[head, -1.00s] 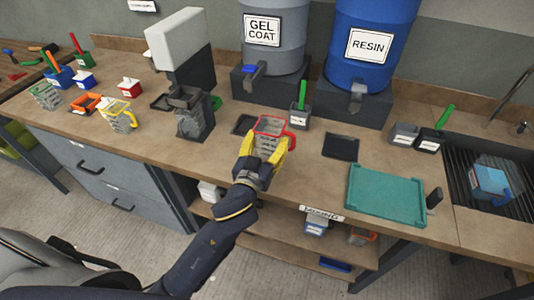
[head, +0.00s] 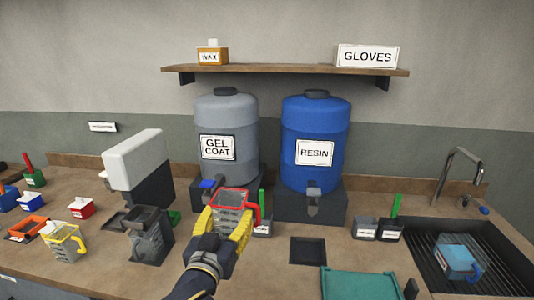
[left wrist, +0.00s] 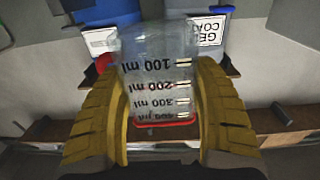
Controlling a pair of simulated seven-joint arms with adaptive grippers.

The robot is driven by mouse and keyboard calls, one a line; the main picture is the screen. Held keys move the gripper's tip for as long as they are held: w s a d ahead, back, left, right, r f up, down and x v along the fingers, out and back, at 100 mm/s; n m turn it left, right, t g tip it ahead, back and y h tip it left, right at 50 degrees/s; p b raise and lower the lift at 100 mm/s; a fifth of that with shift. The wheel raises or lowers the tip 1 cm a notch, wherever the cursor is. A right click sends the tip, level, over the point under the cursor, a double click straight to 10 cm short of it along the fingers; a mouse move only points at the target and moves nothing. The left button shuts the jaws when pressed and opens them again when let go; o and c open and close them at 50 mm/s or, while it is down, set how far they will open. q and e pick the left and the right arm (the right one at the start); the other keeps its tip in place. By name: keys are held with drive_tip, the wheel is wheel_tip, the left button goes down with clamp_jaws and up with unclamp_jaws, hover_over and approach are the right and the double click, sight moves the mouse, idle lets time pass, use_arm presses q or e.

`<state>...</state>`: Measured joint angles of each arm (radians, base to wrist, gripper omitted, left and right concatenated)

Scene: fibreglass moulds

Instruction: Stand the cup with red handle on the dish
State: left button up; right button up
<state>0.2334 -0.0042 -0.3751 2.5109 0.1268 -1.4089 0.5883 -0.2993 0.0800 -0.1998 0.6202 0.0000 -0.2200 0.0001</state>
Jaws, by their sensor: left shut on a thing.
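The clear measuring cup with a red rim and red handle (head: 232,199) is in my left gripper (head: 229,222), whose yellow fingers are shut on its sides. It looks upright above the counter, in front of the grey barrel's tap, with its handle to the right. In the left wrist view, the cup (left wrist: 158,72) shows upside down with its scale marks, between the two yellow fingers (left wrist: 160,112). A dark square dish (head: 307,250) lies flat and empty on the counter, right of the cup. I cannot tell whether it is the task's dish. My right gripper is out of view.
The GEL COAT barrel (head: 227,125) and RESIN barrel (head: 315,140) stand behind. A brush holder (head: 262,228) is close right of the cup. A grey stand (head: 150,235) and a yellow-handled cup (head: 64,242) are left. A teal tray (head: 360,284) is at front right, near the sink.

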use_arm(q)
drive_tip(key=shift+w+r, duration=0.35)
drive_tip(key=shift+r, duration=0.45)
drive_tip(key=s+a+f, duration=0.3)
drive_tip(key=f, duration=0.3)
drive_tip(key=s+a+f+y, duration=0.1)
drive_tip(key=s+a+f, duration=0.1)
drive_tip(key=f, duration=0.4)
drive_tip(key=s+a+f+n, duration=0.1)
drive_tip(key=s+a+f, duration=0.2)
drive_tip(key=s+f, duration=0.2)
drive_tip(key=shift+a+f+y, duration=0.3)
drive_tip(key=shift+f+y, duration=0.1)
drive_tip(key=shift+f, duration=0.1)
